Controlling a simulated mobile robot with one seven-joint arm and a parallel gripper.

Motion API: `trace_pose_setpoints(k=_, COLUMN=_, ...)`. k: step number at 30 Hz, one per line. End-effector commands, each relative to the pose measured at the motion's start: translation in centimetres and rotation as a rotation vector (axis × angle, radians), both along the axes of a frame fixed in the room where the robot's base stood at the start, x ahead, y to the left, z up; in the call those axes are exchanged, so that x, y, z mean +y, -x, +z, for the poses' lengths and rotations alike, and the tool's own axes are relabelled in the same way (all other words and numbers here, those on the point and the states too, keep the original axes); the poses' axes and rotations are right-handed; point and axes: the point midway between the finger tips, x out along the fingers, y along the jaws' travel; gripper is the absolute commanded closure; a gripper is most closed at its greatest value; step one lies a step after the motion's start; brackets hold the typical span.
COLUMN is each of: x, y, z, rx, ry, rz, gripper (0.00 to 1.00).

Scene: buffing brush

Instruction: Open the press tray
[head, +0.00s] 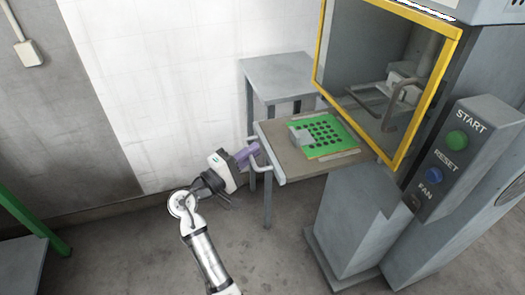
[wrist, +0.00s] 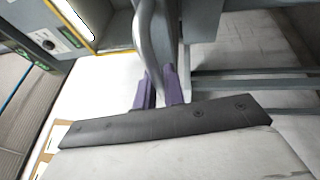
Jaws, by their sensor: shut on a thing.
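The press tray (head: 283,148) is a flat brown-grey board that sticks out to the left from under the machine's yellow-framed opening. A green perforated plate (head: 338,140) with a small grey block (head: 301,136) lies on it. A grey bar handle (head: 255,166) is on the tray's left edge. My gripper (head: 248,153), with purple fingers, is at this handle. In the wrist view my gripper (wrist: 160,82) has its fingers on either side of the grey curved handle bar (wrist: 153,45), shut on it. The fingertips are partly hidden in the head view.
The yellow-framed window (head: 318,45) of the press stands above the tray. A control box (head: 462,150) with a green and a blue button is at the right. A grey side table (head: 278,72) stands behind the tray.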

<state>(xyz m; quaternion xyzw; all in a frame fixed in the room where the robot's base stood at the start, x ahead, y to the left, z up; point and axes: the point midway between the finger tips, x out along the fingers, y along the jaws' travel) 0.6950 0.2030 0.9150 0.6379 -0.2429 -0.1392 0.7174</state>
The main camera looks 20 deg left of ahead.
Motion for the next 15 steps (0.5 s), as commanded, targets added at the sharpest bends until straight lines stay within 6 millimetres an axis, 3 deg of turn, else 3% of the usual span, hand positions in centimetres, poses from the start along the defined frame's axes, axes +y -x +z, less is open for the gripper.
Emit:
trace_pose_setpoints(k=14, x=0.34, y=0.26, z=-0.08, rx=0.001, ry=0.000, rz=-0.001, gripper=1.00)
trace_pose_setpoints(k=15, x=0.34, y=0.25, z=-0.08, rx=0.001, ry=0.000, rz=-0.001, gripper=0.84)
